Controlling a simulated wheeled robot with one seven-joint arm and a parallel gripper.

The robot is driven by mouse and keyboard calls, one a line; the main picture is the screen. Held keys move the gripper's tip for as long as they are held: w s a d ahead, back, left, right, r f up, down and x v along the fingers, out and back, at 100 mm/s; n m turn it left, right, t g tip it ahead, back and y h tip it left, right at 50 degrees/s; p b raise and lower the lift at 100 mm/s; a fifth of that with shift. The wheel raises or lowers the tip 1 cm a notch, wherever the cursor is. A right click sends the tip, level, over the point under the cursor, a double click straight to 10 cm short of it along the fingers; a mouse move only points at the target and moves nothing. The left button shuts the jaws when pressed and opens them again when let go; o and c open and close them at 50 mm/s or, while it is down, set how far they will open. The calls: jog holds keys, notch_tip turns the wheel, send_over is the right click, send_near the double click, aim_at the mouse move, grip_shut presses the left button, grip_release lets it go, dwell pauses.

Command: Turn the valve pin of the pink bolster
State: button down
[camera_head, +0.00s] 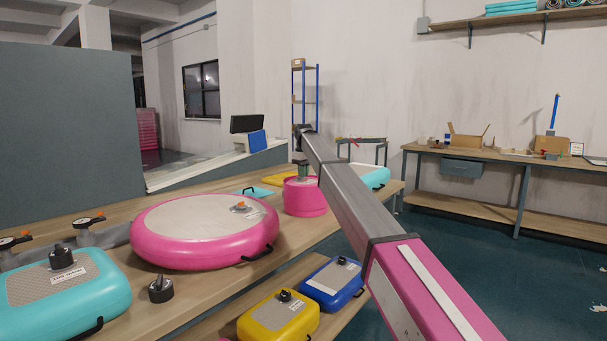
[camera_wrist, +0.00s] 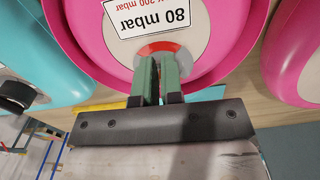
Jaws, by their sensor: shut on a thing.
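The pink bolster (camera_head: 306,198) stands upright on the wooden bench in the head view, behind the large pink disc. In the wrist view its pink rim (camera_wrist: 92,58) surrounds a pale end face with a white label (camera_wrist: 150,14) reading 80 mbar. A round valve with a red and grey ring (camera_wrist: 168,47) sits on that face. My gripper (camera_wrist: 160,66) comes down over the valve from above, its green fingers close together on the valve pin. The pin itself is hidden between the fingers. In the head view my gripper (camera_head: 303,172) is over the bolster's top.
A large pink disc (camera_head: 165,249) with an orange-topped valve lies beside the bolster. A teal cushion (camera_head: 100,296) and a loose black cap (camera_head: 161,290) are at the front left. Yellow (camera_head: 270,324) and blue (camera_head: 322,292) cushions sit lower down. A teal inflatable (camera_head: 376,177) is behind right.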

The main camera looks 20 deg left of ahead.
jog(key=shift+m, duration=0.4)
jog(key=m, duration=0.2)
jog(key=shift+m, duration=0.4)
jog(key=m, duration=0.3)
jog(key=shift+m, duration=0.4)
dwell(0.8)
jog(key=c, duration=1.3)
grip_release()
jog(key=shift+o, duration=0.2)
jog(key=shift+r, duration=0.1)
notch_tip(320, 180, up, 11)
